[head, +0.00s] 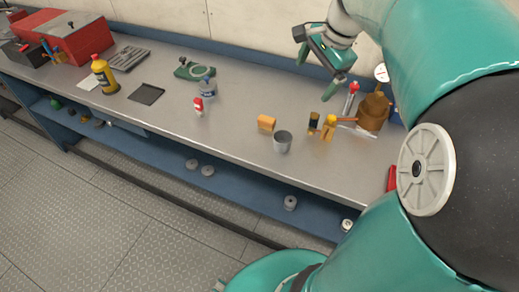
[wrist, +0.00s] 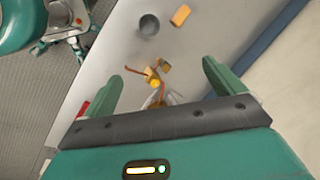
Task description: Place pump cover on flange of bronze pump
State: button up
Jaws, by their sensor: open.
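The bronze pump (head: 373,112) stands on the workbench at the right in the head view, with a brown-orange arm reaching left toward a yellow piece (head: 328,131). I cannot pick out the pump cover for certain, and the flange is not clear at this size. My gripper (head: 318,70) is above the bench, up and left of the pump in the head view. In the wrist view its two green fingers (wrist: 162,82) are spread apart with nothing held between them. My gripper's body hides part of the pump area there.
Near the pump are a grey cup (head: 283,143), an orange block (head: 266,122), a small dark-and-gold item (head: 314,123) and a round gauge (head: 381,72). A yellow bottle (head: 104,75), red toolbox (head: 68,38) and green tool (head: 194,71) are farther left.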

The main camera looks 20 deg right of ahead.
jog(key=s+a+f+n+t, duration=0.1)
jog(key=s+a+f+n, duration=0.1)
jog(key=s+a+n, duration=0.4)
jog(key=s+a+f+n+t+h, duration=0.1)
jog(key=s+a+f+n, duration=0.1)
jog(key=s+a+n, duration=0.4)
jog(key=a+n, duration=0.5)
jog(key=a, duration=0.3)
jog(key=shift+s+f, duration=0.2)
jog(key=shift+f, duration=0.1)
jog(key=shift+d, duration=0.2)
